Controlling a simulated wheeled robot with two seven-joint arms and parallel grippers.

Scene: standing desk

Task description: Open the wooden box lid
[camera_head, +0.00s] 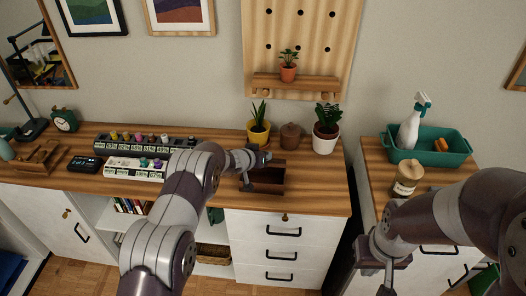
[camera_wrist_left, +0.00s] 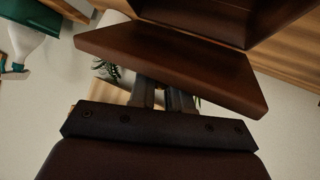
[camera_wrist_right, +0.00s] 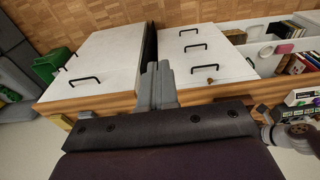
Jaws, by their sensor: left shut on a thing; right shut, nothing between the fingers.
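A dark brown wooden box (camera_head: 268,182) sits on the desk, its dark inside partly showing. Its lid (camera_wrist_left: 170,55) shows in the left wrist view as a brown panel tilted away from the box body (camera_wrist_left: 205,14). My left gripper (camera_wrist_left: 167,98) is shut on the lid at its edge; in the head view my left gripper (camera_head: 262,157) is at the box's back, hiding part of the lid. My right gripper (camera_head: 386,277) is shut and empty, low in front of the side cabinet; its closed fingers also show in the right wrist view (camera_wrist_right: 157,85).
A yellow-potted plant (camera_head: 259,131), a brown jar (camera_head: 291,136) and a white-potted plant (camera_head: 326,138) stand close behind the box. A green tray (camera_head: 440,157) with a spray bottle (camera_head: 413,123) and a lidded jar (camera_head: 406,180) are at right. Desk room is clear right of the box.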

